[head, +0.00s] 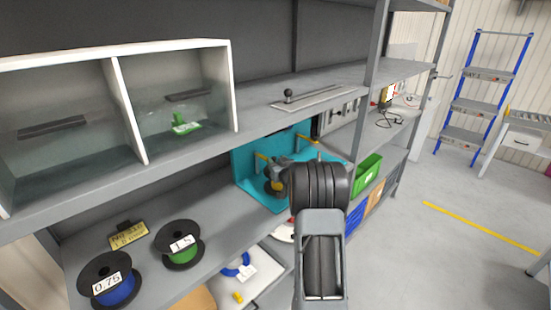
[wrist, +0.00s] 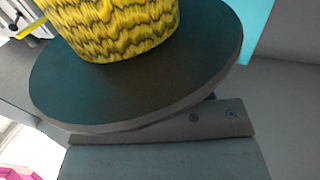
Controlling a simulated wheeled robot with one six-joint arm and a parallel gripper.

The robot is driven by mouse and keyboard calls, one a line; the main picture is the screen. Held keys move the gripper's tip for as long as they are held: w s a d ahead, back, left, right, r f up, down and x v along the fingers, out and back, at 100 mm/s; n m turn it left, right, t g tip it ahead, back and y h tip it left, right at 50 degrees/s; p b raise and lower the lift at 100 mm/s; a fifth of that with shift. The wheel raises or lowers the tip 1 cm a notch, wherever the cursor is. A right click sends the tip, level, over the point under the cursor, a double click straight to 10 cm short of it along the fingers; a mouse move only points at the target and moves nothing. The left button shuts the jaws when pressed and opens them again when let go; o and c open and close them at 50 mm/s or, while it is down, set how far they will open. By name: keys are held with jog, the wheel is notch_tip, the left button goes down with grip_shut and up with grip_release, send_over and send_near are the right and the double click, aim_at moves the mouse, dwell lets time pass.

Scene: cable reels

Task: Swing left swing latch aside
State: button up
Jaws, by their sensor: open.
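The teal reel holder (head: 241,167) stands on the middle shelf, with one yellow bar, likely the left swing latch (head: 262,156), at its left and another yellow bar (head: 314,147) at its right. My gripper (head: 279,176) is open in front of the holder, partly hidden by my wrist. A reel with yellow patterned cable (wrist: 115,25) on a dark round flange (wrist: 140,90) fills much of the wrist view, close to the camera. A yellow strip (wrist: 31,28) shows at the upper left there; I cannot tell if it is a latch. The fingertips do not show in the wrist view.
A green bin (head: 367,174) is at the right. The upper shelf (head: 262,119) overhangs the holder. A dark screwed bracket (wrist: 210,120) lies below the flange.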

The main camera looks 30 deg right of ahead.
jog(key=shift+x, duration=0.8)
jog(key=shift+c, duration=0.4)
grip_shut()
